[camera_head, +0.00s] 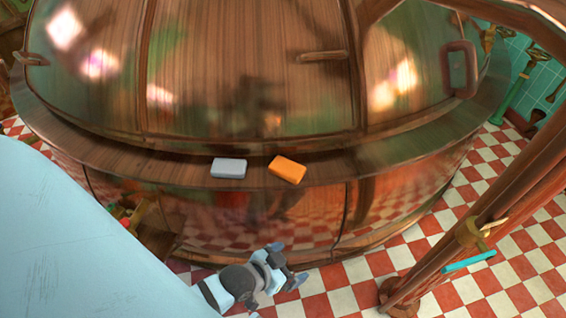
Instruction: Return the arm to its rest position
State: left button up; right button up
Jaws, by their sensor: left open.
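My left gripper (287,265) shows at the lower middle of the head view, in front of the kettle's lower wall and above the checkered floor. Its fingers are apart and nothing is between them. My right gripper is not in the view. A grey block (229,168) and an orange block (287,169) lie side by side on the rim ledge of the big copper kettle (250,75). A small gap separates them. The left gripper is below the blocks in the picture and apart from both.
The kettle's ledge (420,152) curves across the view. A wooden crate (152,236) with colourful contents is at the lower left. Red and white floor (350,290) is open at the lower right.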

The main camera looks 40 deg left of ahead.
pick_arm(q)
jog(key=shift+s+a+n, duration=0.3)
jog(key=shift+s+a, duration=0.1)
jog(key=shift+s, duration=0.1)
notch_tip(320, 180, up, 12)
jog(key=p, duration=1.3)
jog(key=shift+a+t, duration=0.3)
jog(key=shift+s+r, duration=0.1)
